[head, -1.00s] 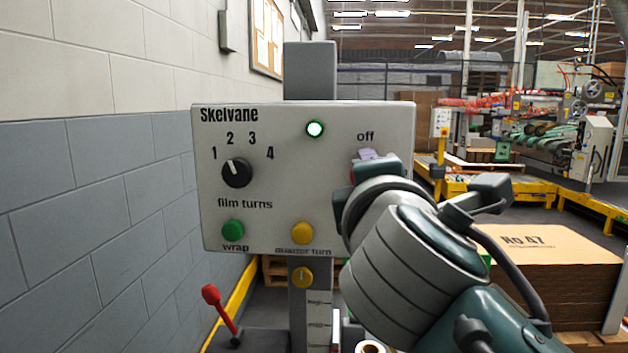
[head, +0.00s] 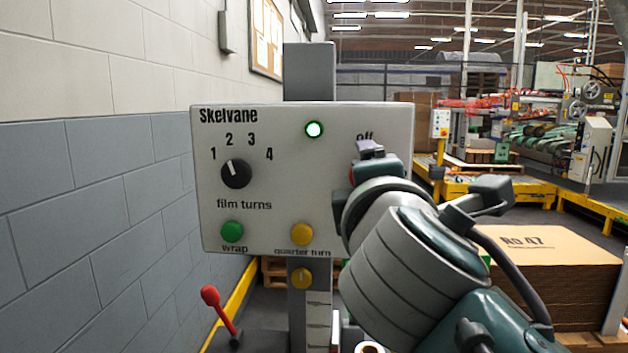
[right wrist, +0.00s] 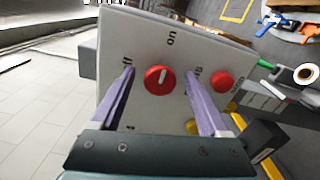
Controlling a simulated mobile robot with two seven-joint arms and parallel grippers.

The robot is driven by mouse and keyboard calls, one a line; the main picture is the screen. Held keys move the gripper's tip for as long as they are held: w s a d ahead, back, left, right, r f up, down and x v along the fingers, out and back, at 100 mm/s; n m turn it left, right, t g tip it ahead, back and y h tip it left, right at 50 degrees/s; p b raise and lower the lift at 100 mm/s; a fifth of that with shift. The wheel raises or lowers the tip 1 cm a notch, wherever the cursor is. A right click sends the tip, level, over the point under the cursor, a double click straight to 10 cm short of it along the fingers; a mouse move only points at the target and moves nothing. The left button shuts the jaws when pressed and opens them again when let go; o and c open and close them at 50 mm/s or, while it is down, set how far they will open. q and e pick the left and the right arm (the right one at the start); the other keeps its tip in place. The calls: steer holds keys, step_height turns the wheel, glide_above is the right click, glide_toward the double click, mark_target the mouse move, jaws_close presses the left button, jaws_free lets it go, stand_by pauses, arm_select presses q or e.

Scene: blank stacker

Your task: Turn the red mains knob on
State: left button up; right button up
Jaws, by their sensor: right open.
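The red mains knob (right wrist: 159,79) is on the pale control panel (head: 270,118). In the right wrist view its white mark points roughly toward the "on" label. In the head view only a red sliver of the knob (head: 352,175) shows past my right gripper. My right gripper (head: 370,149) is open in front of the panel. In the right wrist view its two purple fingers (right wrist: 160,72) stand on either side of the knob, with gaps to it. One finger partly covers the "off" label. My left gripper is not in view.
A second red control (right wrist: 222,80) sits close beside one finger. A red-handled lever (head: 215,305) stands lower left.

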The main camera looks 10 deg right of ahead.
steer(key=v, duration=1)
steer(key=shift+w, duration=0.1)
steer(key=s+d+f+m+g+y+p, duration=0.1)
steer(key=s+d+f+m+g+p, duration=0.65)
steer(key=s+m, duration=0.25)
steer(key=s+a+m+g+y+p, duration=0.1)
steer(key=s+m+g+y+p, duration=0.4)
steer(key=s, duration=0.8)
step_height(320, 180, up, 37)
steer(key=g+p, duration=0.1)
steer(key=p, duration=3.6)
steer(key=shift+a+f+h, duration=0.15)
steer(key=shift+a+h, duration=0.15)
steer(key=shift+h, duration=0.1)
